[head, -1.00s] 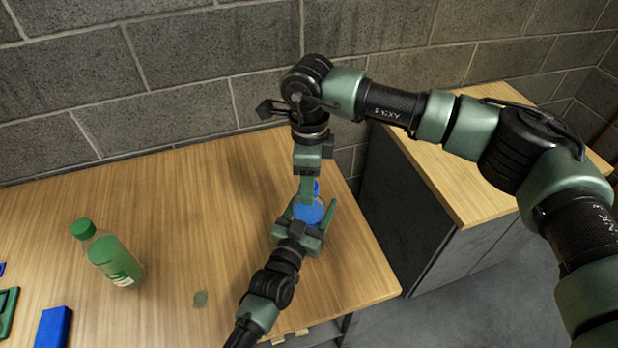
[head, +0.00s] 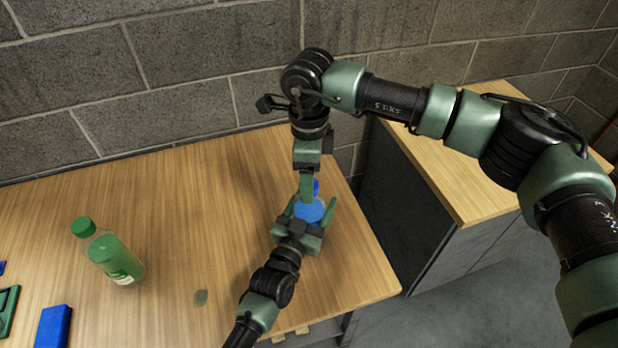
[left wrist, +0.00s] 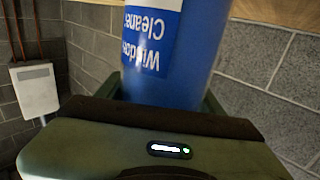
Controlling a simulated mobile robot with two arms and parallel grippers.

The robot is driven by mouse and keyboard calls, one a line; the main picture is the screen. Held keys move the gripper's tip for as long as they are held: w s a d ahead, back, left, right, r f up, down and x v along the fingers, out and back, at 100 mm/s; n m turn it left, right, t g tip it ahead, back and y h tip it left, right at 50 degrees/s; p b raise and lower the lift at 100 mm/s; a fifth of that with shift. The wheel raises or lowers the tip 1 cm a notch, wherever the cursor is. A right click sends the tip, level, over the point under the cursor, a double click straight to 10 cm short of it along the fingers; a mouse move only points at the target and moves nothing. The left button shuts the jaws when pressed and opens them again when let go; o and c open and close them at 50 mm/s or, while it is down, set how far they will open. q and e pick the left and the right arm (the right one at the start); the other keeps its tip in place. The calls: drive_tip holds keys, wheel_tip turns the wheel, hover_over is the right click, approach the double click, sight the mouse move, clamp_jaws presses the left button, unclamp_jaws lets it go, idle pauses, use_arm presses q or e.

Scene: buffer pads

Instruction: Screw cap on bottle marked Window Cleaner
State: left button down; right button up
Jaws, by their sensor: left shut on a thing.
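The blue bottle (head: 309,211) stands near the right end of the wooden table. In the left wrist view its label (left wrist: 151,37) reads "Window Cleaner", upside down in the picture. My left gripper (head: 311,215) is shut on the bottle's body from the near side. My right gripper (head: 306,195) points straight down at the bottle's top from above. A bit of blue, apparently the cap (head: 316,187), shows beside its finger. The finger hides most of the cap and neck, so I cannot tell whether the gripper holds it or how it sits.
A green bottle with a green cap (head: 107,255) stands to the left on the table (head: 180,200). A blue block (head: 53,328) and a green item (head: 8,308) lie at the lower left. A block wall (head: 180,80) is behind.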

sight(309, 216)
wheel_tip(309, 216, up, 11)
drive_tip(key=shift+r, duration=0.2)
use_arm(q)
drive_tip(key=shift+c, duration=0.8)
unclamp_jaws()
drive_tip(key=b+v, duration=0.1)
drive_tip(key=v, duration=0.6)
drive_tip(key=shift+s, duration=0.35)
use_arm(e)
drive_tip(key=shift+f, duration=0.6)
use_arm(q)
drive_tip(key=shift+a, duration=0.15)
